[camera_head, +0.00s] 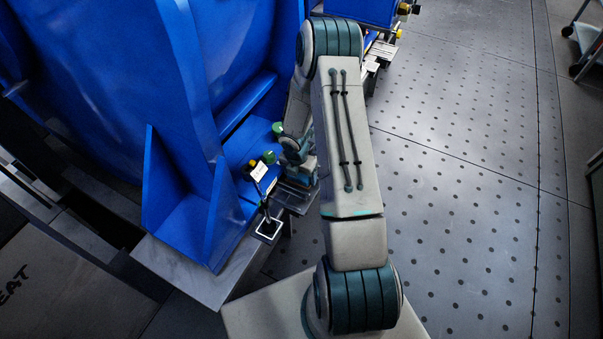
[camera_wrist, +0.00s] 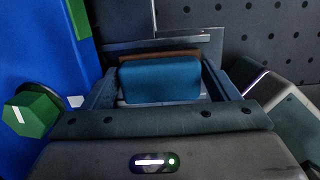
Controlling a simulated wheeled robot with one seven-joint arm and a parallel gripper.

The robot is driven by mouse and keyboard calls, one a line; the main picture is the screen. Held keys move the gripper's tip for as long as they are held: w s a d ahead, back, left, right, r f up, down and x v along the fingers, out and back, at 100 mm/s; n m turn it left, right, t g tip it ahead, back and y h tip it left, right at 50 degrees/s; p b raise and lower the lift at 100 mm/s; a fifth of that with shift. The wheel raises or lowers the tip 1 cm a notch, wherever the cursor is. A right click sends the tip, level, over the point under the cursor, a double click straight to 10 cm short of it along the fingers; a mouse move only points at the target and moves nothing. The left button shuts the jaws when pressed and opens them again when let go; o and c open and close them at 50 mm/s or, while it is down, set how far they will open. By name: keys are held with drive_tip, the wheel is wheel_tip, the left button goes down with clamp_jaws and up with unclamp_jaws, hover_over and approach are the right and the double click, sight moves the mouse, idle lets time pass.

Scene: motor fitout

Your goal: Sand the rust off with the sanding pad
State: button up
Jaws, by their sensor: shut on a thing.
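My gripper (camera_wrist: 160,72) is shut on the sanding pad (camera_wrist: 160,80), a blue block with a brown edge (camera_wrist: 160,54) along its far side, held between the two fingers in the wrist view. In the head view my gripper (camera_head: 298,170) is beside the foot of the big blue motor housing (camera_head: 185,120), over grey metal plates. The pad cannot be made out there behind my arm. I cannot make out a rust patch in either view. Whether the pad touches a surface cannot be told.
A green hex bolt head (camera_wrist: 30,115) is close to the left of my gripper; a tag (camera_head: 259,171) hangs on the blue foot. Grey plates (camera_wrist: 165,38) lie beyond the pad. The dotted floor (camera_head: 460,190) to the right is clear; a cart (camera_head: 590,40) stands far right.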

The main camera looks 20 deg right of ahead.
drive_tip(key=r+p, duration=0.1)
drive_tip(key=w+r+p, duration=0.1)
drive_tip(key=r, duration=0.1)
drive_tip(key=a+r+p, duration=0.1)
drive_tip(key=r+p, duration=0.1)
drive_tip(key=shift+w+a, duration=0.1)
drive_tip(key=shift+w, duration=0.15)
wheel_tip(320, 180, up, 2)
drive_tip(key=shift+s+a+r+p, duration=0.1)
drive_tip(key=shift+p, duration=0.85)
drive_tip(key=shift+s+d, duration=0.25)
drive_tip(key=shift+d, duration=0.1)
